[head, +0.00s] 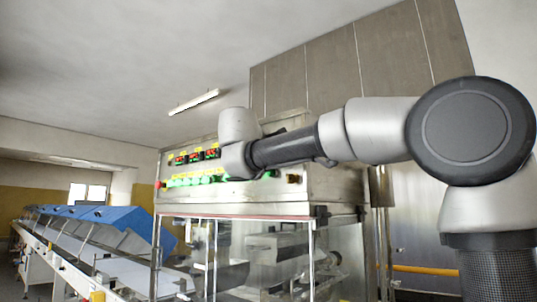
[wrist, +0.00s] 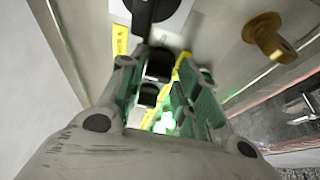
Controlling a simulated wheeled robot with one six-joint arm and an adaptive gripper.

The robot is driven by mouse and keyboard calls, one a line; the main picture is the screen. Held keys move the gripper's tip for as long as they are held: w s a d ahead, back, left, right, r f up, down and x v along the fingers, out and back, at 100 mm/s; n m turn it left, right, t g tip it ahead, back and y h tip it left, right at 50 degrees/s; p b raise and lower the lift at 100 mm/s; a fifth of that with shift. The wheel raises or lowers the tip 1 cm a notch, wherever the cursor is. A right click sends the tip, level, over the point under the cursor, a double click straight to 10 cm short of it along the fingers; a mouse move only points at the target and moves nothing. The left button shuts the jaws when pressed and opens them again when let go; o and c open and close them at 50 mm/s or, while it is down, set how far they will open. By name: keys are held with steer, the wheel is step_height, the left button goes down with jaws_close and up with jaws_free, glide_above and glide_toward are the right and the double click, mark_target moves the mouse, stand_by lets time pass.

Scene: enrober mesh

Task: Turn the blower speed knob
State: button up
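In the wrist view my gripper (wrist: 163,72) is open, its green-padded fingers apart and pointing at the control panel. Small black knobs show between the fingers, one near the tips (wrist: 158,65) and one further down (wrist: 148,95), beside yellow labels. A larger black rotary switch (wrist: 150,14) on a white plate lies just past the fingertips. I cannot read which of these is the blower speed knob, nor tell whether a finger touches one.
A brass-coloured knob (wrist: 268,38) sticks out right of the fingers in the wrist view. In the head view the panel carries red displays (head: 195,156), lit green buttons (head: 192,180) and a red button (head: 158,184). A conveyor with blue covers (head: 112,216) runs along the left.

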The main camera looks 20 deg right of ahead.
steer(key=shift+o, duration=0.8)
steer(key=v, duration=0.8)
